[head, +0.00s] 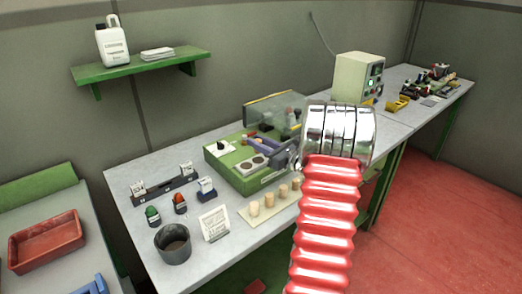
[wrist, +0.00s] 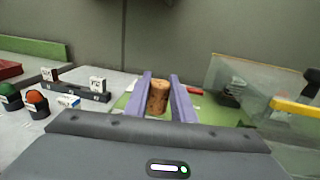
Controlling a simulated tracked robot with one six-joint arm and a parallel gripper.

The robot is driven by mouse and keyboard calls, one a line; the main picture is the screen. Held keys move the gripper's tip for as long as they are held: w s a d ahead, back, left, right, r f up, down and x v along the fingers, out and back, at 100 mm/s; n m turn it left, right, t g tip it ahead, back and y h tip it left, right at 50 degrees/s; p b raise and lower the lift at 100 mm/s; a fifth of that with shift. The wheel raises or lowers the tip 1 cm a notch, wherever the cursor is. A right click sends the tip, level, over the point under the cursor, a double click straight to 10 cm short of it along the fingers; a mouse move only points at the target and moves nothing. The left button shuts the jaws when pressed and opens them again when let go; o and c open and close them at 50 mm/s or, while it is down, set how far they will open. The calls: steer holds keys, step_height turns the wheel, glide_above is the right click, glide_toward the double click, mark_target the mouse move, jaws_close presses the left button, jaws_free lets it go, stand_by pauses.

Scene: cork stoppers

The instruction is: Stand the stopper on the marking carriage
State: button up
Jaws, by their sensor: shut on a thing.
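My gripper (wrist: 160,80) has two purple fingers with a brown cork stopper (wrist: 158,97) upright between them in the wrist view. The fingers are shut on it. In the head view my gripper (head: 262,143) reaches over the green marking machine (head: 222,172), and the held stopper cannot be made out there. A pale plate with two round spots (head: 240,168) lies on the machine's front; I cannot tell for certain whether it is the marking carriage. Part of the machine's green top (wrist: 125,101) shows below the fingers in the wrist view. The gap under the stopper is hidden.
Several stoppers stand on a pale board (head: 252,217) at the bench front. A clear guard (head: 262,108) with a yellow edge stands behind the machine. A dark rail (head: 165,190), ink bottles (head: 153,216), a card (head: 214,224) and a grey pot (head: 173,244) lie left.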

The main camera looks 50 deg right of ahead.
steer(key=shift+f, duration=1.85)
steer(key=o, duration=1)
steer(key=s, duration=1.2)
steer(key=shift+d, duration=0.25)
